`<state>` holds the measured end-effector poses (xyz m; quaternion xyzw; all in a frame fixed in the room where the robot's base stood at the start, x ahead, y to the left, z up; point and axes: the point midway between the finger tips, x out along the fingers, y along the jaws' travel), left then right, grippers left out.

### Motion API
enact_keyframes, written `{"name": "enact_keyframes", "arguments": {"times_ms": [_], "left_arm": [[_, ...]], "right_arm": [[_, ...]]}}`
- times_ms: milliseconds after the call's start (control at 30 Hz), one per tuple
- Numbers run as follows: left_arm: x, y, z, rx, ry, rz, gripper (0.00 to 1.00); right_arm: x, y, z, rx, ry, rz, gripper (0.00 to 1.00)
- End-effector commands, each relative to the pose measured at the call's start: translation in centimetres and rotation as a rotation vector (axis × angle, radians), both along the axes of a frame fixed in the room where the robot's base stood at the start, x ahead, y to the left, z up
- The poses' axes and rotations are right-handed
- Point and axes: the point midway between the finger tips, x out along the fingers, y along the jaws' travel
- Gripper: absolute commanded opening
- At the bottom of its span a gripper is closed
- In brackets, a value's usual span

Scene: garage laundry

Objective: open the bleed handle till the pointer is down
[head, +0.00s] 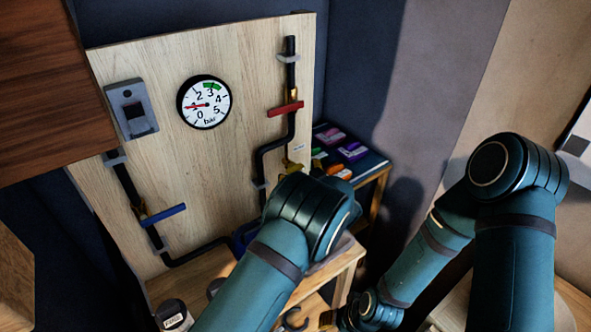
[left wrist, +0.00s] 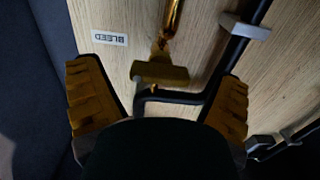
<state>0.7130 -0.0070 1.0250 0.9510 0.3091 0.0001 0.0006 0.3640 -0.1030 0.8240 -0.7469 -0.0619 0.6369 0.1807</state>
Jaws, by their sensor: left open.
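The yellow bleed handle (left wrist: 158,73) sits on a brass valve near a BLEED label (left wrist: 109,38) in the left wrist view. Part of it shows in the head view (head: 293,168), just above my left arm. My left gripper (left wrist: 157,74) is open, with one finger on each side of the handle and a visible gap to it. In the head view my own arm hides this gripper. The round gauge (head: 211,117) has a red pointer directed left, around the 1 mark. My right gripper (head: 342,316) is low at the bottom edge, its jaws unclear.
The wooden board also carries a red handle (head: 286,108), a blue handle (head: 164,214), black pipes and a grey box (head: 132,108). A small table with coloured packs (head: 354,151) stands right of the board. A brown cabinet (head: 48,85) hangs at upper left.

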Motion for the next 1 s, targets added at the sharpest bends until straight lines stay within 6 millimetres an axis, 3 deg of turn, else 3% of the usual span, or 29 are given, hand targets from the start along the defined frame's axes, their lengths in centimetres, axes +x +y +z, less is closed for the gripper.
{"name": "enact_keyframes", "arguments": {"times_ms": [467,600,667,1000], "left_arm": [[1.02,0.76,0.02,0.001,0.001,0.0,0.9],[1.0,0.75,0.02,0.001,0.001,0.0,0.41],[1.01,0.74,0.02,0.001,0.001,0.0,0.22],[0.99,0.73,-0.1,-0.022,-0.014,0.0,0.22]], "right_arm": [[0.0,0.0,0.0,0.0,0.0,0.0,0.47],[0.0,0.0,0.0,0.0,0.0,0.0,0.47],[0.0,0.0,0.0,0.0,0.0,0.0,0.47],[-0.12,0.02,-0.53,0.0,0.002,0.002,0.47]]}}
